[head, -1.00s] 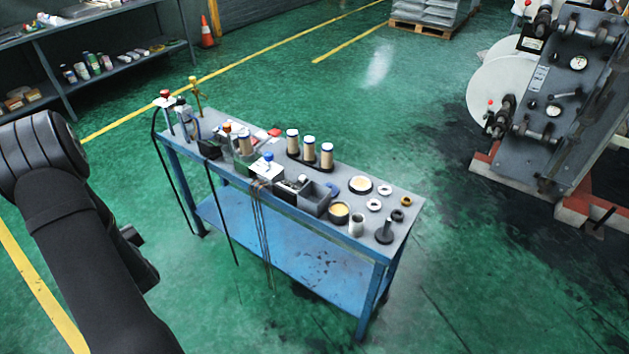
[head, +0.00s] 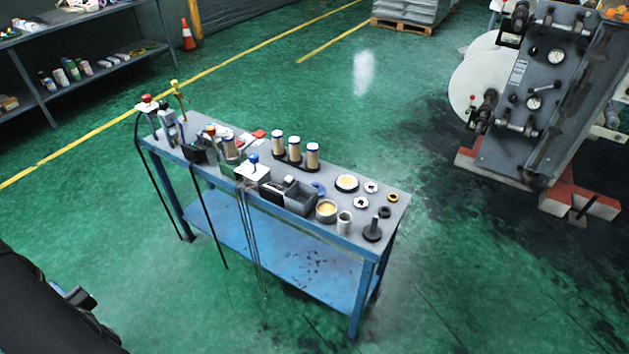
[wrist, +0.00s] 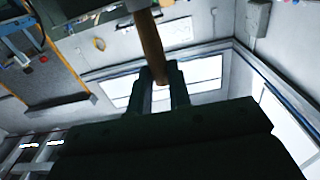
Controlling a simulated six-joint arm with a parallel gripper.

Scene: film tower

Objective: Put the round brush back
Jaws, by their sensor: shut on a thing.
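In the wrist view a brown wooden rod (wrist: 150,40), which looks like the round brush's handle, stands between the two fingers of my gripper (wrist: 161,78). The fingers are shut on it. Its far end runs out at the top of the picture, so no bristles show. In the head view my gripper and the brush are out of sight; only part of my dark arm shows at the lower left. No other brush can be made out on the blue bench (head: 375,205).
The bench holds three tan spools (head: 295,151), a grey open box (head: 301,198), a round tin (head: 326,211), a pale cup (head: 344,223) and a black stand (head: 372,230). Cables (head: 245,225) hang off its front. A grey machine (head: 535,95) stands right. Green floor lies open around.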

